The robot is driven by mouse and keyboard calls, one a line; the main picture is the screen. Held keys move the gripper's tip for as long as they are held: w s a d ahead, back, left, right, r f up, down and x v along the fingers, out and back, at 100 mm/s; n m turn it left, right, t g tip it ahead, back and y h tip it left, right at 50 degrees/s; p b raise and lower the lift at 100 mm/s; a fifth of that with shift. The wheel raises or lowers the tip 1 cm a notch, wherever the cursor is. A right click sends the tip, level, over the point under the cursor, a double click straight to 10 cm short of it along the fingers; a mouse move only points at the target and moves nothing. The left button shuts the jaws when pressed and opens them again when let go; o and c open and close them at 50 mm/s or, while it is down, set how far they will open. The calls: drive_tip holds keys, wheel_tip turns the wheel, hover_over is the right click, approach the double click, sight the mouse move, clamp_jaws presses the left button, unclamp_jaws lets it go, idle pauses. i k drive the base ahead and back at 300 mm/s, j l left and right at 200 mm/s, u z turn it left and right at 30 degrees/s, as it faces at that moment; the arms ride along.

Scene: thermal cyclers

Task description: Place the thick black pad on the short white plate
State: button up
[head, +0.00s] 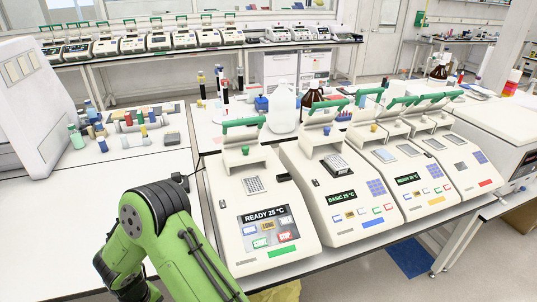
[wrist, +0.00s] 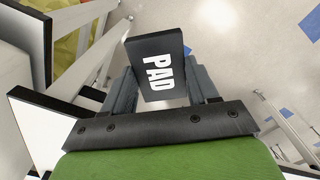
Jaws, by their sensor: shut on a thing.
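My gripper (wrist: 158,82) is shut on a thick black pad (wrist: 150,48) marked "PAD" in white letters. The pad sits between the two dark fingers in the wrist view, with floor visible beyond it. In the head view my green arm fills the lower left, and neither the gripper nor the held pad can be made out. A small pale plate (head: 255,184) sits in the well of the nearest cycler, which reads READY 25 °C. A darker, taller plate (head: 335,164) sits in the BASIC cycler. I cannot tell for certain which plate is the short white one.
The nearest cycler (head: 229,213) and several others stand in a row with green-handled lids raised. A small black block (head: 283,177) lies by the nearest cycler's well. Tubes and bottles crowd the left bench. A large white machine (head: 28,110) stands far left.

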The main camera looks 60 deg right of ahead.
sight(384, 153)
drive_tip(key=k+l+u, duration=0.2)
drive_tip(key=k+l, duration=0.2)
drive_tip(key=l, duration=0.35)
drive_tip(key=k+l+u, duration=0.15)
drive_tip(key=k+l, duration=0.3)
drive_tip(key=l, duration=0.2)
drive_tip(key=k+l+u, duration=0.2)
drive_tip(key=k+l, duration=0.25)
drive_tip(key=l, duration=0.15)
